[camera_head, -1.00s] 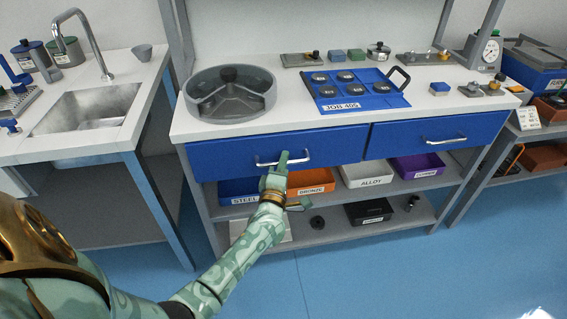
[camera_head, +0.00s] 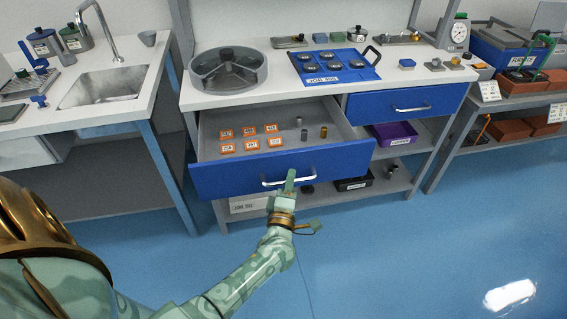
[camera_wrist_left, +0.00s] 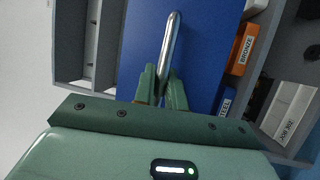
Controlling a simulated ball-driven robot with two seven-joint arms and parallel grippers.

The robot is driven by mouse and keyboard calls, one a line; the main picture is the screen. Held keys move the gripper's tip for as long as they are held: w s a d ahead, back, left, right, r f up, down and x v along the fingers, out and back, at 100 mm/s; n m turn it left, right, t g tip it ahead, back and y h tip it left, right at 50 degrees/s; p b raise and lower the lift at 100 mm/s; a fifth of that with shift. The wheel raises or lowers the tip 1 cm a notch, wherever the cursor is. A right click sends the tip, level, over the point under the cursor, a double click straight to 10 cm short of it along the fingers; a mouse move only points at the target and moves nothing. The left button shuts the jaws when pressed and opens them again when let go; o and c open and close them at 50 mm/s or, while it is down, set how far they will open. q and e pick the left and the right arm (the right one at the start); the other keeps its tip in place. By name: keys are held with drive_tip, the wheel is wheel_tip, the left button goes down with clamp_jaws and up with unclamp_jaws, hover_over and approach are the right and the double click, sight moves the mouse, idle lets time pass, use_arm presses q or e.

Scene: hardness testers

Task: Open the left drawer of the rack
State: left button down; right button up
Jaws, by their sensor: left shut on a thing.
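The left drawer (camera_head: 228,182) of the rack is pulled out, its blue front well forward of the bench. Its silver bar handle (camera_head: 272,183) is at the middle of the front, and the handle also shows in the left wrist view (camera_wrist_left: 170,48). My left gripper (camera_head: 289,182) is shut on the handle; its green fingers (camera_wrist_left: 161,88) straddle the bar. Inside the drawer lie several orange labelled tiles (camera_head: 250,142) and a few small metal cylinders (camera_head: 304,135). The right drawer (camera_head: 377,104) is shut. My right gripper is not in view.
The rack's white top (camera_head: 284,97) holds a round grey divided tray (camera_head: 228,74) and a blue JOB 405 tray (camera_head: 330,68). Bins, including a purple one (camera_head: 393,134), sit on shelves below. A sink bench (camera_head: 103,113) stands left. Blue floor (camera_head: 400,260) is clear in front.

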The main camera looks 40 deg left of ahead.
use_arm(q)
drive_tip(key=shift+s+d+p, duration=0.5)
drive_tip(key=shift+s+d, duration=1.2)
drive_tip(key=shift+d, duration=0.25)
drive_tip(key=c, duration=1.5)
unclamp_jaws()
drive_tip(key=shift+f, duration=0.1)
drive_tip(key=shift+o, duration=0.2)
